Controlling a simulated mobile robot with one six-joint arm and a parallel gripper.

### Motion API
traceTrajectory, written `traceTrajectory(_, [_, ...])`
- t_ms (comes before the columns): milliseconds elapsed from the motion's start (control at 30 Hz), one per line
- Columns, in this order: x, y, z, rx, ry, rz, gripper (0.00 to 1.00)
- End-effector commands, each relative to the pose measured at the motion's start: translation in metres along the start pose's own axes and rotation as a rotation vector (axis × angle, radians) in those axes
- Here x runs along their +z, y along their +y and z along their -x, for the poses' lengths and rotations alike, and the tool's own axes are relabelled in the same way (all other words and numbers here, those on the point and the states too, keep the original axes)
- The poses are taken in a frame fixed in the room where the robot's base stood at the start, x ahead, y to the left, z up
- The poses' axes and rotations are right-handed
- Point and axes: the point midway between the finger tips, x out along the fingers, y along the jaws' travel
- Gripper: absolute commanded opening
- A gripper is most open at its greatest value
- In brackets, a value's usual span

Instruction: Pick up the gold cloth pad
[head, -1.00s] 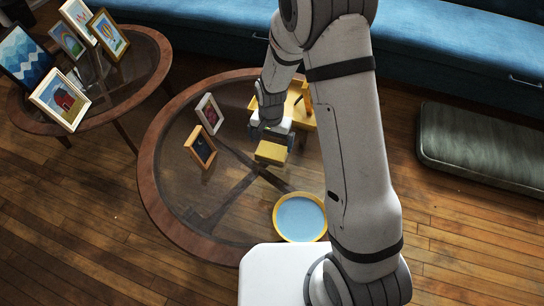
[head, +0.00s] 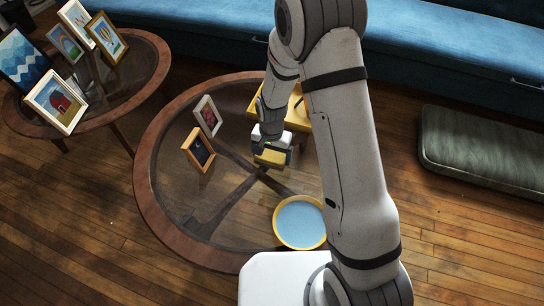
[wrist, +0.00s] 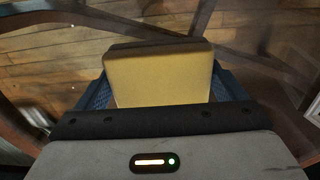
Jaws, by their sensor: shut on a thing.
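The gold cloth pad (wrist: 160,78) is a yellow-gold block between the two blue fingers of my gripper (wrist: 160,90) in the wrist view, with a finger against each side. In the head view, the gold pad (head: 270,157) shows at the tip of my gripper (head: 272,150), over the round glass-topped table (head: 225,180). My gripper is shut on the pad. I cannot tell from these views how high the pad is above the glass.
A yellow tray or stand (head: 297,112) is just behind my gripper. A blue dish with a yellow rim (head: 300,222) stands in front. Two small picture frames (head: 198,150) stand to the left. A second round table (head: 140,75) holds several framed pictures.

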Motion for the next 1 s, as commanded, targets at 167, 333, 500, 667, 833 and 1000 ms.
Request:
traceTrajectory(167, [0.0, 0.0, 0.0, 0.0, 0.0, 0.0, 0.64])
traceTrajectory(333, [0.0, -0.001, 0.007, -0.001, 0.001, 0.001, 0.64])
traceTrajectory(500, [0.0, -0.001, 0.038, -0.002, 0.003, 0.001, 0.64])
traceTrajectory(667, [0.0, -0.001, 0.071, -0.002, 0.002, 0.001, 0.64])
traceTrajectory(833, [0.0, -0.001, 0.094, -0.001, 0.001, 0.001, 0.64])
traceTrajectory(1000, [0.0, -0.001, 0.101, 0.0, 0.0, 0.001, 0.64])
